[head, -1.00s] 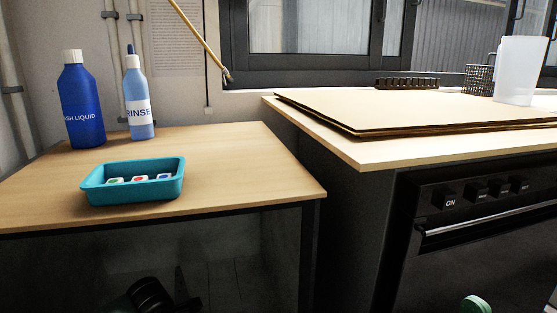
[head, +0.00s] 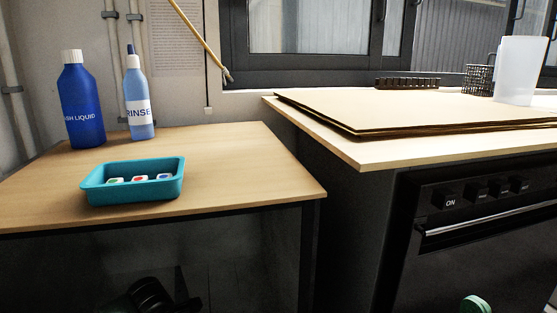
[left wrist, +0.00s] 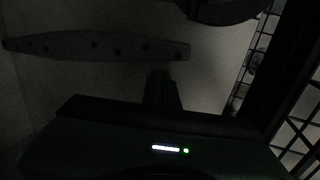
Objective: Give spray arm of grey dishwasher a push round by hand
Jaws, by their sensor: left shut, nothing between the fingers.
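The spray arm (left wrist: 110,46) shows in the left wrist view as a long dim grey bar with several dark holes. It lies across the upper left and its right end is near the middle of the picture. My left gripper (left wrist: 160,76) is shut and empty, with its tips just below the right part of the bar. I cannot tell whether they touch it. The light is very low there. In the head view neither the spray arm nor a gripper can be made out, and my right gripper is not in view.
Wire rack bars (left wrist: 252,62) stand to the right of my left gripper. In the head view, a wooden worktop (head: 240,160) holds a teal tray (head: 95,190), a blue bottle (head: 82,105) and a rinse bottle (head: 138,90). A black appliance (head: 480,235) with knobs stands at the right.

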